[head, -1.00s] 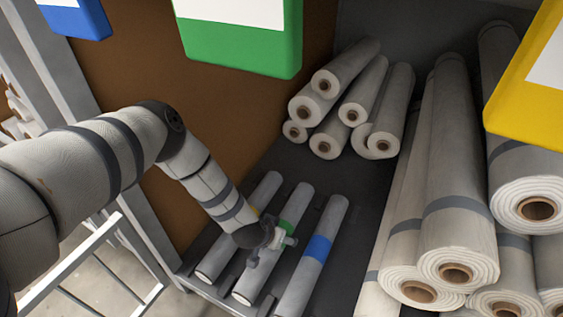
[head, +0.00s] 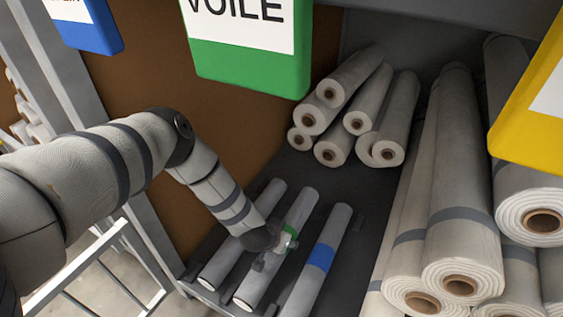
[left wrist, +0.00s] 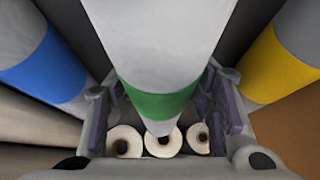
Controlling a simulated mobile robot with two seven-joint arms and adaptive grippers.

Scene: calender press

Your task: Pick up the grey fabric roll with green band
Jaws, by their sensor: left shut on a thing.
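The grey fabric roll with the green band (head: 301,208) lies lengthwise between two similar rolls on the dark shelf. My left gripper (head: 284,243) is shut around it at the green band, seen from above in the head view. In the left wrist view, the roll (left wrist: 155,50) runs between the two fingers of my left gripper (left wrist: 160,108), with the green band (left wrist: 155,103) level with them. I cannot tell whether the roll is clear of its rests. My right gripper is not in view.
A blue-banded roll (head: 321,257) lies close on the right, and a roll (head: 232,252) on the left shows a yellow band (left wrist: 268,65) in the wrist view. Large rolls (head: 460,220) stack at the right; smaller ones (head: 345,85) lie behind. Signs hang above.

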